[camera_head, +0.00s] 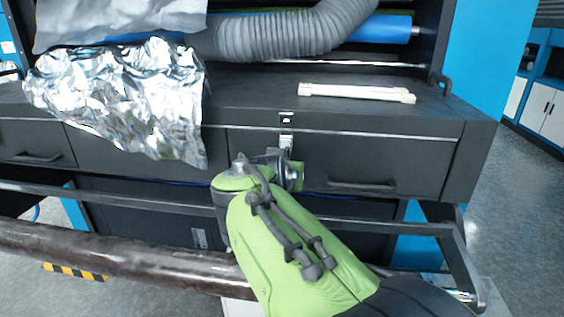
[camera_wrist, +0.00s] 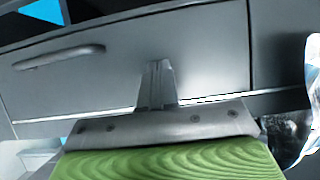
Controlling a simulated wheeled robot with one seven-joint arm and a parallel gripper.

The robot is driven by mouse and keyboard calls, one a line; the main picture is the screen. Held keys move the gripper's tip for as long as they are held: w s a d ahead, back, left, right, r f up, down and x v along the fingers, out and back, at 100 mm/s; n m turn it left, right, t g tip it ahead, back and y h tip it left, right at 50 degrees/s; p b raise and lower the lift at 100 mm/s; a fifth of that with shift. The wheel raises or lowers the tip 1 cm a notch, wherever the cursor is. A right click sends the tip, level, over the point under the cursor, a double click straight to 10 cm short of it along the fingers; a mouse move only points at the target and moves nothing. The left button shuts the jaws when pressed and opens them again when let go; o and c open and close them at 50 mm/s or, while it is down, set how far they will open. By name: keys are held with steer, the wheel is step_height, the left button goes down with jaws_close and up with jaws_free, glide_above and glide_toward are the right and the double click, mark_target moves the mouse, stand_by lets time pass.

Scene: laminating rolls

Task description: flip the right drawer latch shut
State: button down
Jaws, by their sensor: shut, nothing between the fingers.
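The right drawer (camera_head: 390,160) is a dark grey front with a long bar handle (camera_head: 362,187); it looks closed. Its metal latch (camera_head: 286,139) sits at the upper left of the front, below a small plate on the cabinet edge; whether it is flipped shut I cannot tell. My gripper (camera_head: 284,158) is right at the latch's lower end, partly hidden by my green wrist; contact is unclear. In the wrist view my gripper (camera_wrist: 159,64) is shut and empty, its narrow fingers against the drawer front's background. The handle (camera_wrist: 58,57) shows left there; the latch is not discernible.
Crumpled silver foil (camera_head: 125,95) hangs over the cabinet left of the latch. A pale bar (camera_head: 357,93) lies on the top, below a grey ribbed hose (camera_head: 290,32). A rail (camera_head: 400,226) and a dark roller (camera_head: 120,252) cross below the drawers.

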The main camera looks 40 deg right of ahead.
steer(key=shift+w+d+f+b, duration=0.3)
steer(key=shift+d+f+b, duration=0.1)
steer(key=shift+f+b, duration=0.3)
steer(key=shift+w+d+f+b, duration=0.25)
steer(key=shift+d+f+b, duration=0.1)
steer(key=shift+f+b, duration=0.35)
steer(key=shift+f, duration=0.15)
